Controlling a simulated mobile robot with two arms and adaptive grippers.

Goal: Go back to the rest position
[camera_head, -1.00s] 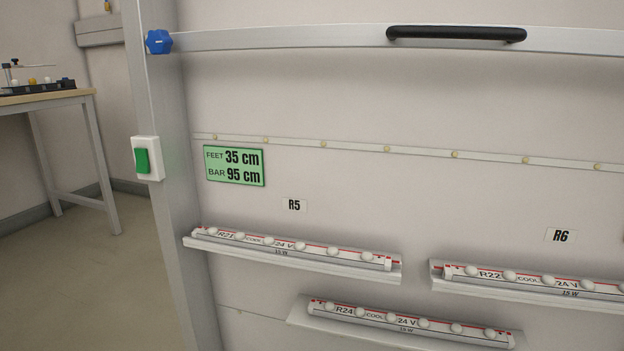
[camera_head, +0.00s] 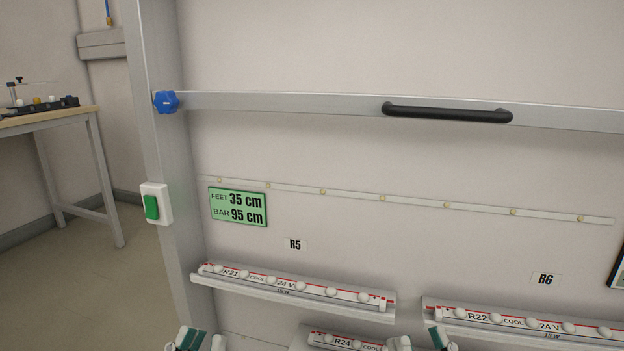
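My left gripper (camera_head: 202,341) shows only as teal and white tips at the bottom edge, below the R21 strip. My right gripper (camera_head: 421,341) shows the same way, left of the R22 strip's lower part. Both are cut off by the frame, so I cannot tell whether they are open or shut.
A grey frame has a crossbar (camera_head: 310,106) with a black handle (camera_head: 447,113) and a blue knob (camera_head: 166,102). Lamp strips R21 (camera_head: 292,288), R22 (camera_head: 520,323) and R24 (camera_head: 340,341) sit low. A green switch (camera_head: 152,207) is on the post. A workbench (camera_head: 50,117) stands left.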

